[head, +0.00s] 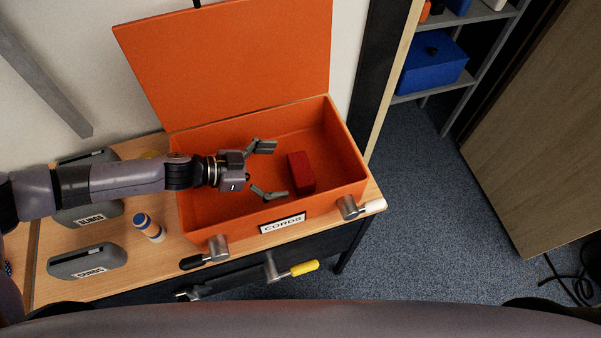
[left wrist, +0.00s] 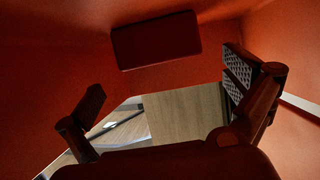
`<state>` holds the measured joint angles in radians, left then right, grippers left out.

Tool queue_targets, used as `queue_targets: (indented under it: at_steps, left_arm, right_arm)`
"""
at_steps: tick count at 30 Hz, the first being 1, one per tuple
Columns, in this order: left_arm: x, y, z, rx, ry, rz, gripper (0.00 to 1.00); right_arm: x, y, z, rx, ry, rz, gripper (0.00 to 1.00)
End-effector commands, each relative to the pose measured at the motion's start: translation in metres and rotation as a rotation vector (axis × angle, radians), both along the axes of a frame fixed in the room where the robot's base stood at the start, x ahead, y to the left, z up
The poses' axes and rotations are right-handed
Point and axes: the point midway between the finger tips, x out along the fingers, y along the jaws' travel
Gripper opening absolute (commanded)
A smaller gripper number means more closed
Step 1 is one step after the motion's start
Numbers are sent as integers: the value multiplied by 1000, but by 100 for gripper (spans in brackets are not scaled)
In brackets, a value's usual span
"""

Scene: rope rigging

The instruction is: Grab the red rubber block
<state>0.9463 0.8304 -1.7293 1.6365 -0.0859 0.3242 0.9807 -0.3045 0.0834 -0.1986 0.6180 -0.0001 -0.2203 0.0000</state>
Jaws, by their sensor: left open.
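The red rubber block (head: 301,172) stands inside the open orange box labelled CORDS (head: 345,166), toward its right side. My left gripper (head: 266,170) is inside the box opening, just left of the block, with its fingers spread wide and nothing between them. In the left wrist view the block (left wrist: 156,41) shows at the top middle, beyond the open fingers (left wrist: 165,90) and apart from them. My right gripper is not in view.
The box's orange lid (head: 235,60) stands open behind it. Grey cases (head: 88,261) and a blue-and-white roll (head: 148,227) lie on the wooden table left of the box.

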Motion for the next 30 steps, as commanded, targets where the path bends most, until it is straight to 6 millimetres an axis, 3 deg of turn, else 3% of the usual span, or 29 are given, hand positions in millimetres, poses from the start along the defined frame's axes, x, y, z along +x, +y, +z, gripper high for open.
queue_targets:
  at_steps: [15, 23, 30]
  left_arm:
    - [13, -55, -18, -1, 1, 0, 100]
    - [14, -56, -20, 0, 0, 1, 99]
    - [14, -56, -19, -1, -1, 1, 83]
  right_arm:
    - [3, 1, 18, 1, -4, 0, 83]
    - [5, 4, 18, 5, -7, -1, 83]
    - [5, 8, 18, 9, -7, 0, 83]
